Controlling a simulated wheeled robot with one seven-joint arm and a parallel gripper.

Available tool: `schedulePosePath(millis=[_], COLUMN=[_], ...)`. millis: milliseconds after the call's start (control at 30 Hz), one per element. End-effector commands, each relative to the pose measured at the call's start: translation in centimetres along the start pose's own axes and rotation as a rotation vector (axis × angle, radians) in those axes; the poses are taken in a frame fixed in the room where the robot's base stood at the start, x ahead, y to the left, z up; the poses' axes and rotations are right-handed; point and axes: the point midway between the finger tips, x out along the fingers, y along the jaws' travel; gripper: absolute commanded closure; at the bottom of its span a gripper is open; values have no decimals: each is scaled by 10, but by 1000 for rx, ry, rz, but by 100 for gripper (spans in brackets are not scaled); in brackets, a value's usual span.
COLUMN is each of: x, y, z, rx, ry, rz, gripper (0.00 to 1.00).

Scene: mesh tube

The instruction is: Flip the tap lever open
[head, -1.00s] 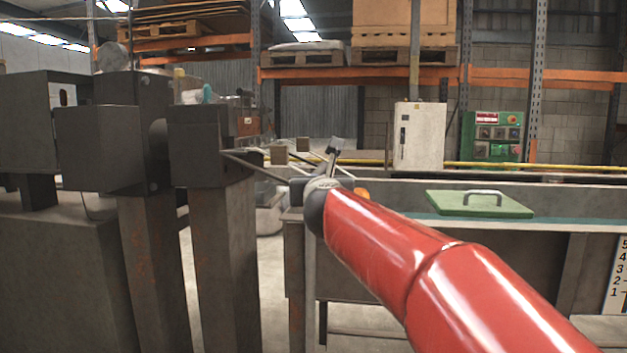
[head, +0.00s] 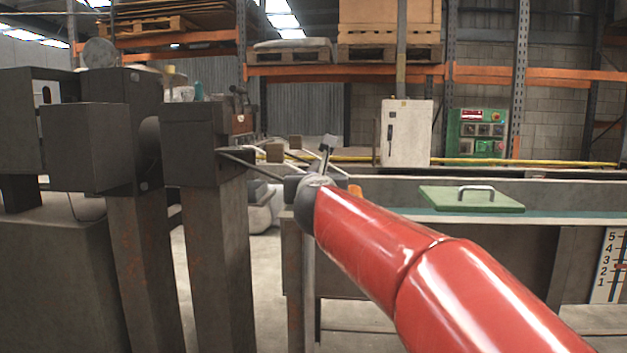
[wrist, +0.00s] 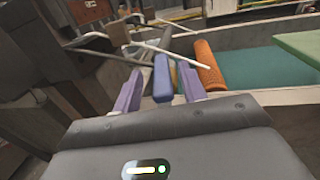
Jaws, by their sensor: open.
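My gripper (wrist: 159,72) is open in the wrist view, with one purple finger on each side of a blue bar. This blue bar (wrist: 162,80) looks like the tap lever's handle and stands between the fingers with a gap on both sides. An orange mesh tube (wrist: 208,66) lies just right of the fingers. Its end shows as a small orange patch (head: 355,190) in the head view. I cannot tell the tap's body.
Thin metal rods (wrist: 172,52) cross just beyond the fingers. Dark steel posts (head: 218,240) stand left of my arm. A green lid (head: 445,201) with a handle lies on the trough at right. A white box (head: 406,150) and a green control panel (head: 480,138) stand behind.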

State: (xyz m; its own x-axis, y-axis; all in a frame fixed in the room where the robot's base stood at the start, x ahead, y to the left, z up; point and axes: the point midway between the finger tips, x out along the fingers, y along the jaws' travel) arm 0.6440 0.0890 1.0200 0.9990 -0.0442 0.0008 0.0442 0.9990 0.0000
Motion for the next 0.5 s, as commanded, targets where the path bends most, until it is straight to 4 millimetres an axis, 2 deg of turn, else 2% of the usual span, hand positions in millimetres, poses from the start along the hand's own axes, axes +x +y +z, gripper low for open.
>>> schedulePosePath(millis=[267,500], x=[-8,-48], y=[0,0], z=[0,0], rx=[0,1], ry=[0,-2], rz=[0,0], gripper=[58,58])
